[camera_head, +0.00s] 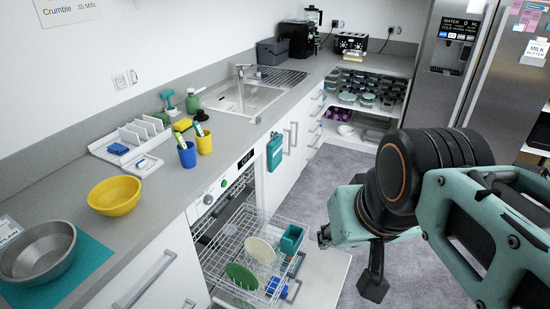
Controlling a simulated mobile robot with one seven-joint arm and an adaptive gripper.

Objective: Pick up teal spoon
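I cannot make out a teal spoon for certain. A teal cutlery basket (291,239) stands at the right of the pulled-out dishwasher rack (236,262); its contents are too small to tell. My arm comes in from the right, and my gripper (372,282) hangs at its lower end, over the floor to the right of the rack and apart from it. The arm's bulk hides part of the gripper, so its opening does not show. I see nothing held in it.
The dishwasher door (322,276) is down, and a green plate (242,276) and a cream plate (261,250) stand in the rack. The counter holds a yellow bowl (115,196), a metal bowl (38,251), blue (187,155) and yellow (204,144) cups. Grey floor (338,180) is free beyond.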

